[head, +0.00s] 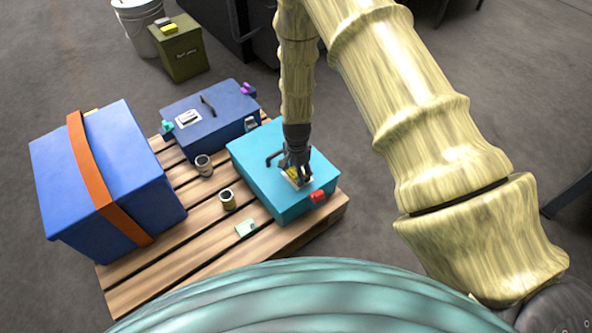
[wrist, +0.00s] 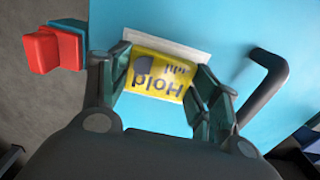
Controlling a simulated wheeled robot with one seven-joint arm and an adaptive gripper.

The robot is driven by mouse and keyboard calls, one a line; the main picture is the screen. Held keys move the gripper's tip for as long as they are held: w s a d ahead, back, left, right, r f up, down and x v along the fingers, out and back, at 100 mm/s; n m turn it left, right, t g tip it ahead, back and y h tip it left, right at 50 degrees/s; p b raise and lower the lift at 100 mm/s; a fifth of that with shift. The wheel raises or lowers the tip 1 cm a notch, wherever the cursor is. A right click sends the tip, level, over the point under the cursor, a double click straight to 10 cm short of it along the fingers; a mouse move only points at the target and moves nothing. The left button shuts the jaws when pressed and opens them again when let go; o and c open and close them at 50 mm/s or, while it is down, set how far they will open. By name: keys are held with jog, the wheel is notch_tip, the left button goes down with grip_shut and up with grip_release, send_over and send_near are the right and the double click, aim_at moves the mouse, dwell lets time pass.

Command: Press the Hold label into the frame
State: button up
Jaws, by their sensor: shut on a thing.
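The Hold label (wrist: 158,75) is a yellow card with dark print, upside down in the wrist view. My gripper (head: 294,171) is over the teal case (head: 262,150) in the head view. In the wrist view my gripper (wrist: 165,85) has a finger at each side of the label and is shut on it. The white frame (wrist: 165,42) is on the case lid, its edge showing beyond the label. The label overlaps the frame. I cannot tell whether it is seated in it. My fingers hide part of the label in the head view.
The case has a dark handle (wrist: 268,85) beside my gripper and a red latch (head: 317,196). A strapped blue box (head: 132,150) stands left.

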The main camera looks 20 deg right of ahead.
jog(key=o, duration=1)
jog(key=o, duration=0.3)
jog(key=shift+r+p, duration=3.1)
jog(key=shift+r, duration=0.4)
